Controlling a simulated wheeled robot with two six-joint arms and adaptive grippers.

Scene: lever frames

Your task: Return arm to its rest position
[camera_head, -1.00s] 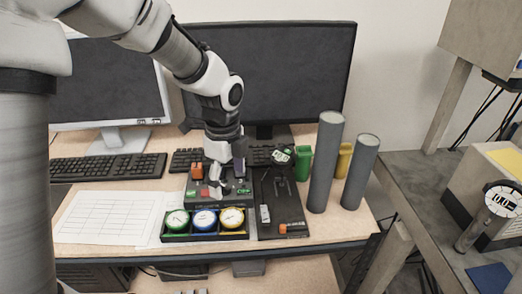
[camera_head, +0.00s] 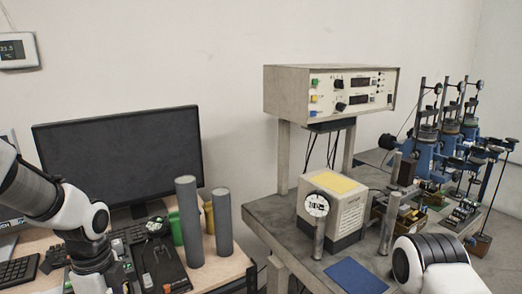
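My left arm (camera_head: 75,220) comes in from the left and bends down over the desk (camera_head: 212,272), beside the dark board (camera_head: 162,262). Its wrist runs to the bottom edge, and the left gripper is not clearly visible; it lies at or below the frame's edge. Part of my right arm (camera_head: 435,264), a white and grey joint, shows at the bottom right over the grey bench (camera_head: 290,236). The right gripper is out of view.
Two grey cylinders (camera_head: 189,220) (camera_head: 222,222) stand on the desk by a green container (camera_head: 175,228). A monitor (camera_head: 120,155) stands behind. The bench holds a box with a dial (camera_head: 316,206), a blue mat (camera_head: 355,276) and several blue lever frames (camera_head: 428,158). A control unit (camera_head: 330,92) stands above.

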